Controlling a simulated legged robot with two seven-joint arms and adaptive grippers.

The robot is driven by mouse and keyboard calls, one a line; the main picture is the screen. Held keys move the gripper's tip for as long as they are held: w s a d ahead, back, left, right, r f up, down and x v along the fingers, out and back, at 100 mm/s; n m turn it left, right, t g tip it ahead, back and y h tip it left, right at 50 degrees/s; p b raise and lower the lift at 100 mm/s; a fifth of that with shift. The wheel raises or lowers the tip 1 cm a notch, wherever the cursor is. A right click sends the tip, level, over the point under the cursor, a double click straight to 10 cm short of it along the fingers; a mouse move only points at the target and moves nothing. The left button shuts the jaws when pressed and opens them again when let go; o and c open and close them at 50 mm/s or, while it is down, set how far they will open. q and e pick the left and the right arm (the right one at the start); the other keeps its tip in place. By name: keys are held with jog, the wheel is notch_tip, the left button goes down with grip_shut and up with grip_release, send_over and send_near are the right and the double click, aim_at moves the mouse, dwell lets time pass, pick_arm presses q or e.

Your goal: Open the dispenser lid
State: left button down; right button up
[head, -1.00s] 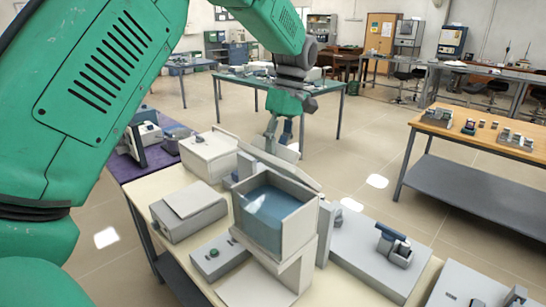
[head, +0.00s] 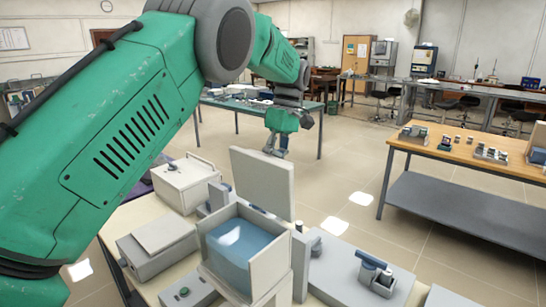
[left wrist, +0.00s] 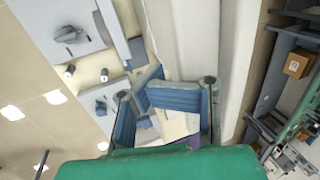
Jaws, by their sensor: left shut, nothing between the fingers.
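The dispenser is a pale box with a blue inside (head: 238,240) on the near table in the head view. Its lid (head: 263,183) is a flat pale panel standing nearly upright at the back of the box, so the box is open at the top. My left gripper (head: 274,150) is shut and empty. It is just past the lid's upper edge, and I cannot tell whether it touches the lid. In the left wrist view, the blue-padded fingers (left wrist: 158,88) are beside a long pale panel, probably the lid (left wrist: 195,45). My right gripper is not in view.
A low grey box (head: 158,240) and a white box (head: 187,184) stand left of the dispenser. A grey device with a blue lever (head: 376,272) is at the right. A wooden bench (head: 465,152) stands beyond open floor. My left arm fills the left side.

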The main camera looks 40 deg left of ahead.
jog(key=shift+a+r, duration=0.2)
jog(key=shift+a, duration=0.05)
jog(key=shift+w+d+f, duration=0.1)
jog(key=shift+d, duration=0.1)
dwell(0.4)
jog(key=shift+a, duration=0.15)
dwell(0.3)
